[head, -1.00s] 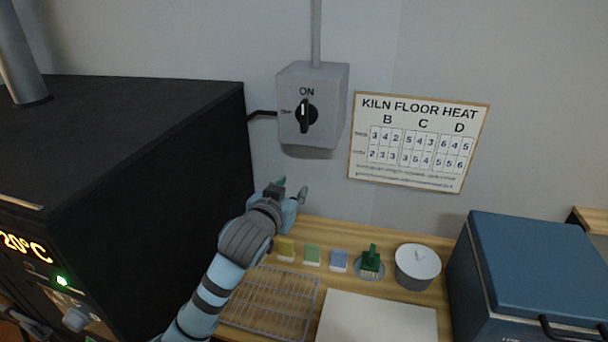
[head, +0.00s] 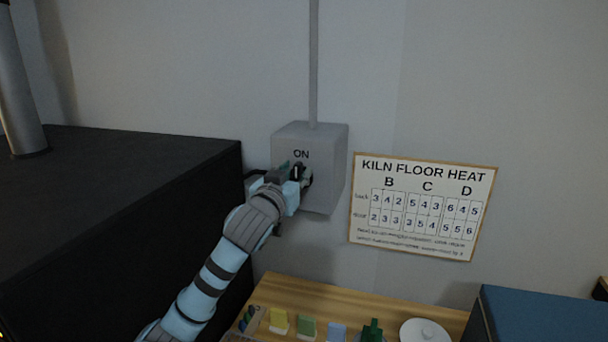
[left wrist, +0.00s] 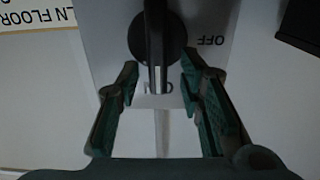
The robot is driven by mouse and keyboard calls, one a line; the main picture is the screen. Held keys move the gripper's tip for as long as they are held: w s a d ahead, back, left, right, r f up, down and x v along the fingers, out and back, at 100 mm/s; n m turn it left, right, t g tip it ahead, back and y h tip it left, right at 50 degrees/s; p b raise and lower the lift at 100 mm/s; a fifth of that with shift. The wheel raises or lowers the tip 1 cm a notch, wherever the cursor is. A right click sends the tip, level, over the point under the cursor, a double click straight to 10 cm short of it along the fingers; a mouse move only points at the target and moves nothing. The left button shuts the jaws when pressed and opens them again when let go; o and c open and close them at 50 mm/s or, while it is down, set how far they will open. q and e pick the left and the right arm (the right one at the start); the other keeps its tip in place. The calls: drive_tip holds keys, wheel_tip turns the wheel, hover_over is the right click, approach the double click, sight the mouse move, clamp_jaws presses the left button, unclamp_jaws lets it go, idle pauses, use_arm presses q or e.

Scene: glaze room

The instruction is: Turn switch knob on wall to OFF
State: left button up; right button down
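The grey switch box (head: 330,165) is on the wall, with "ON" printed above its black knob (head: 297,170). In the left wrist view the knob (left wrist: 157,25) is a round dial with a raised bar, lined up with the inverted "ON" lettering. "OFF" is printed to the right of the dial there. My left gripper (head: 295,176) is at the front of the box and hides much of the knob in the head view. In the left wrist view my left gripper (left wrist: 160,80) is open, with the bar between its fingers and a gap on both sides. My right gripper is out of view.
A framed "KILN FLOOR HEAT" sign (head: 422,250) hangs right of the box. The black kiln (head: 120,200) stands at left.

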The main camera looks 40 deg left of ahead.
use_arm(q)
drive_tip(key=shift+c, duration=0.7)
drive_tip(key=shift+w+f, duration=0.1)
drive_tip(key=shift+w, duration=0.2)
drive_tip(key=c, duration=0.7)
clamp_jaws()
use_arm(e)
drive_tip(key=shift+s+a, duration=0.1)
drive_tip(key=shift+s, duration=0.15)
